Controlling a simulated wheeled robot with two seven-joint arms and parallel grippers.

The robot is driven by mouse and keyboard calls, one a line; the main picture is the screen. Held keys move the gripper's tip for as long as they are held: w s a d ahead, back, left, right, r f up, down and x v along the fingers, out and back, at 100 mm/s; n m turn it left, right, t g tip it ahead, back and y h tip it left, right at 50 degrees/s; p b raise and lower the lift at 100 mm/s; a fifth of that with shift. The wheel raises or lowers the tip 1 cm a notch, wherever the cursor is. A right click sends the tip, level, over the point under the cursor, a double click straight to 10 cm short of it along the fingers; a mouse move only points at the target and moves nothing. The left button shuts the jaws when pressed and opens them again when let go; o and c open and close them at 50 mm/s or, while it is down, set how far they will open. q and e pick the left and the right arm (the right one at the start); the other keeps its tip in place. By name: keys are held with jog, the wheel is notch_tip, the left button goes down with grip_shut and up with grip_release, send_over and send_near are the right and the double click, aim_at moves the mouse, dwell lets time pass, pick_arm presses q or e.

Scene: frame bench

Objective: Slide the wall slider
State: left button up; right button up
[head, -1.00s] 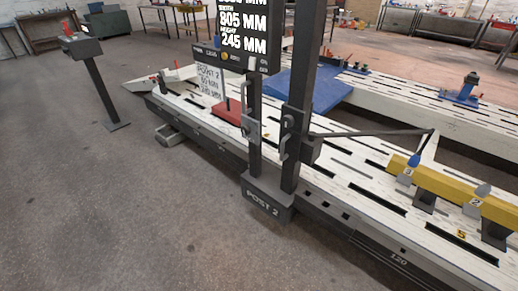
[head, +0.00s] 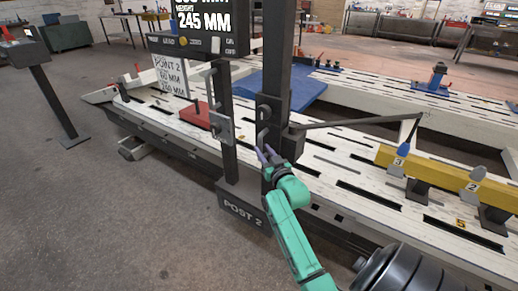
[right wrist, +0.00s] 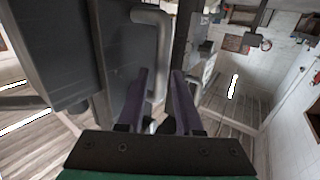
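The slider (head: 280,144) is a dark carriage on the right upright of the POST 2 stand (head: 243,205), with a grey bar handle (head: 262,134) on its front. A second handle (head: 213,100) is on the left upright. My left gripper is not in view.
A measuring arm (head: 360,121) extends right from the slider over the white slotted bench (head: 340,160). A yellow beam (head: 440,178) lies on the bench at right. A display (head: 205,20) hangs at the top. Open floor (head: 100,220) lies to the left.

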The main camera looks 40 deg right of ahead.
aim_at(261, 148)
jog(key=shift+x, duration=1.55)
grip_shut()
